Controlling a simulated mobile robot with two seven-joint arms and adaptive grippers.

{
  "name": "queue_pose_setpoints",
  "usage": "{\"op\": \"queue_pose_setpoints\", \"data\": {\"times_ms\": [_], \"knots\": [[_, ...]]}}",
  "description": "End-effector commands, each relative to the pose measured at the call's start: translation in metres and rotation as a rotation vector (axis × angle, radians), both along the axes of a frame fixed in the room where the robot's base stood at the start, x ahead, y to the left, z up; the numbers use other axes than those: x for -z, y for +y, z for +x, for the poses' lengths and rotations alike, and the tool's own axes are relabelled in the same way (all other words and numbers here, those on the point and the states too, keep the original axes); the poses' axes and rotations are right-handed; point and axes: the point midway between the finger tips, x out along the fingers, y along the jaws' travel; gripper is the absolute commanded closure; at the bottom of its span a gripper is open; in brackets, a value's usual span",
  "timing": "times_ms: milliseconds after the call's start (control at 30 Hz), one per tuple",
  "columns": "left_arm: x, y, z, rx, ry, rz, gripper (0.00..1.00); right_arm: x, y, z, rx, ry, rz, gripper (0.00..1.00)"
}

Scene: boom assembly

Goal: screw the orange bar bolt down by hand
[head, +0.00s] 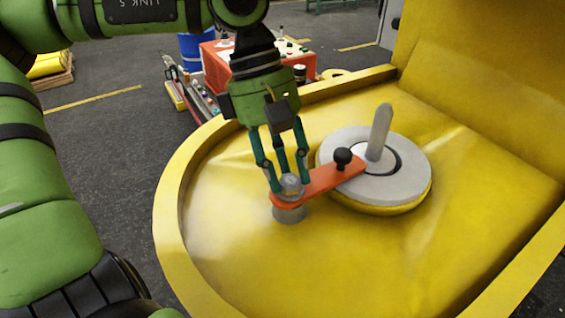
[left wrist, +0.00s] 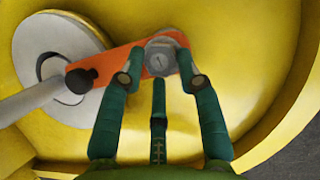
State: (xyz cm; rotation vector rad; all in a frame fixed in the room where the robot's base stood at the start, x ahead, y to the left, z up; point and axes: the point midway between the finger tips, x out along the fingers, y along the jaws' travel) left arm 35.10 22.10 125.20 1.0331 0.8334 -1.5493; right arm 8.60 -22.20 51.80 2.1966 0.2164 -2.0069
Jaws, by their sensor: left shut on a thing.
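The orange bar (head: 323,179) reaches from a short grey post (head: 290,214) to a round grey disc (head: 342,137) on the yellow surface. The silver bolt (head: 291,184) sits at the bar's near end, above the post. In the left wrist view the bolt (left wrist: 160,58) shows its head end-on, and the orange bar (left wrist: 118,58) runs left from it. My left gripper (head: 288,185) points down with its green fingers shut around the bolt. It also shows in the left wrist view (left wrist: 160,70), fingers on both sides of the bolt. My right gripper is not in view.
A black knob (head: 343,156) stands on the bar's far end. A grey lever (head: 380,130) rises from the disc. A raised yellow rim (head: 172,190) borders the yellow surface. A red box (head: 213,68) and a blue barrel (head: 192,50) stand behind on the floor.

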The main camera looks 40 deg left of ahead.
Motion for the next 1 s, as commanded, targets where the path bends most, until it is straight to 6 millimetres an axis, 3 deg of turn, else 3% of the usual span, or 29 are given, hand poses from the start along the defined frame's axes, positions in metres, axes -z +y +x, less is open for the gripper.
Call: {"op": "queue_pose_setpoints", "data": {"times_ms": [1000], "knots": [[0.0,-0.007,0.004,0.972,0.003,-0.003,1.0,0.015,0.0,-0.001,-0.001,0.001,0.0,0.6]]}}
